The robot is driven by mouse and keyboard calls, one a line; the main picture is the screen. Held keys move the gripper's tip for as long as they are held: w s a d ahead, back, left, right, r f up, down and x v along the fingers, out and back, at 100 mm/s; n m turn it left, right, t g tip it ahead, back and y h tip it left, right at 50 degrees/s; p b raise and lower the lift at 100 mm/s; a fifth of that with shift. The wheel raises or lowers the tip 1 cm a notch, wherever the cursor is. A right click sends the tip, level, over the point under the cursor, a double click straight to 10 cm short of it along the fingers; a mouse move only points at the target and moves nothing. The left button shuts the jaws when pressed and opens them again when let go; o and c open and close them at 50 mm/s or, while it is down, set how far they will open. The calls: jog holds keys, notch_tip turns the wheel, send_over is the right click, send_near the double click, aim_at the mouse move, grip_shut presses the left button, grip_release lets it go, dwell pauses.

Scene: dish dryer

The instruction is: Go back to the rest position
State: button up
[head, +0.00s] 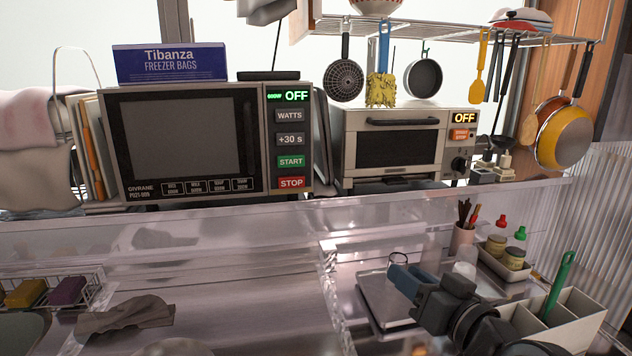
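My gripper (405,281) is at the lower right, at the end of my dark arm, which enters from the bottom right. Its blue-grey fingers point left, above a grey metal tray (372,296) on the counter. I see no object clearly held in it. The fingers are small and seen from the side, so I cannot tell how far apart they are. A clear glass-like rim (398,259) shows just behind the fingers. I cannot tell whether it touches them.
Near my arm stand a pinkish utensil cup (463,241), a caddy with jars (500,257) and a pale divided holder (590,330) with a green-handled utensil (561,284). A microwave (195,145) and toaster oven (400,147) stand behind. A wire basket with sponges (68,291) and a dark cloth (125,318) lie left.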

jog(key=s+d+f+m+h, duration=0.1)
jog(key=s+f+h, duration=0.1)
jog(key=s+f, duration=0.45)
jog(key=s+d+f+m+h, duration=0.1)
jog(key=s+f+h, duration=0.15)
jog(key=s, duration=0.75)
jog(key=s+d+f+m+h, duration=0.1)
jog(key=s+f, duration=0.4)
jog(key=s, duration=0.3)
jog(key=s+d+r+n, duration=0.1)
jog(key=s+r, duration=0.2)
jog(key=s, duration=0.8)
jog(key=s+d+r+n+h, duration=0.1)
jog(key=s+d+r, duration=0.1)
jog(key=s, duration=0.8)
jog(key=shift+s+r+g, duration=0.3)
jog(key=shift+s+r, duration=0.05)
jog(key=shift+r, duration=0.2)
